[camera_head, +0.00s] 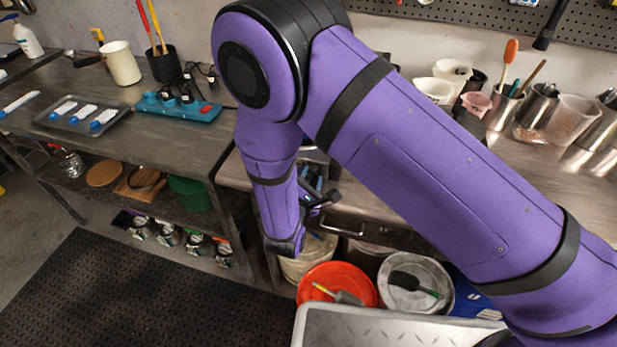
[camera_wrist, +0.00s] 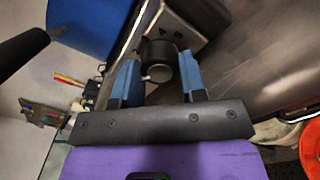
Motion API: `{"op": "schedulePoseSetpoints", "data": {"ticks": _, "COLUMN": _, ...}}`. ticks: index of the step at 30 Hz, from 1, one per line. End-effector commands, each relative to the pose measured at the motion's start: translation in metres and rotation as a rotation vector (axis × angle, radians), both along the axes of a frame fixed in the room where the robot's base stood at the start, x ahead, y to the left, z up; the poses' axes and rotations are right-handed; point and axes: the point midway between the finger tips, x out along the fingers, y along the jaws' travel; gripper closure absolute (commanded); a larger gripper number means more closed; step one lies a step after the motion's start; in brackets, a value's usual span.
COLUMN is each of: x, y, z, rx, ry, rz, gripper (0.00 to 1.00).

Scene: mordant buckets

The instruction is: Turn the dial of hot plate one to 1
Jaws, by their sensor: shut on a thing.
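My gripper (camera_wrist: 160,72) shows in the wrist view, with its two blue fingers on either side of a dark round dial (camera_wrist: 160,55). It is shut on this dial. The dial sits on the front of a metal hot plate (camera_wrist: 178,18), of which only part shows. Its markings and number are not readable. In the head view my gripper (camera_head: 317,190) is at the counter's front edge, below my purple arm. There my arm hides most of the hot plate and the dial cannot be made out.
A blue vessel (camera_wrist: 85,22) and a black handle (camera_wrist: 20,46) are at the wrist view's upper left. Cups and containers (camera_head: 540,108) crowd the counter at right.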

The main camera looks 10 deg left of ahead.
Motion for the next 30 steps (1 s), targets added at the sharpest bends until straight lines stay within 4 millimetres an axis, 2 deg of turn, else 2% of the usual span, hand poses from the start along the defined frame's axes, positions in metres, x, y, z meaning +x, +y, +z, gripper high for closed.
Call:
{"op": "schedulePoseSetpoints", "data": {"ticks": 19, "x": 0.0001, "y": -0.0002, "z": -0.0002, "rx": 0.057, "ry": -0.007, "rz": -0.001, "gripper": 0.85}}
{"op": "schedulePoseSetpoints", "data": {"ticks": 20, "x": 0.0001, "y": -0.0002, "z": -0.0001, "rx": 0.057, "ry": -0.007, "rz": -0.001, "gripper": 0.55}}
{"op": "schedulePoseSetpoints", "data": {"ticks": 22, "x": 0.0000, "y": -0.0001, "z": -0.0001, "rx": 0.057, "ry": -0.007, "rz": -0.001, "gripper": 0.39}}
{"op": "schedulePoseSetpoints", "data": {"ticks": 23, "x": 0.0000, "y": -0.0002, "z": -0.0002, "rx": 0.057, "ry": -0.007, "rz": -0.001, "gripper": 0.36}}
{"op": "schedulePoseSetpoints", "data": {"ticks": 30, "x": -0.0001, "y": -0.0004, "z": -0.0005, "rx": 0.056, "ry": -0.006, "rz": 0.000, "gripper": 0.36}}
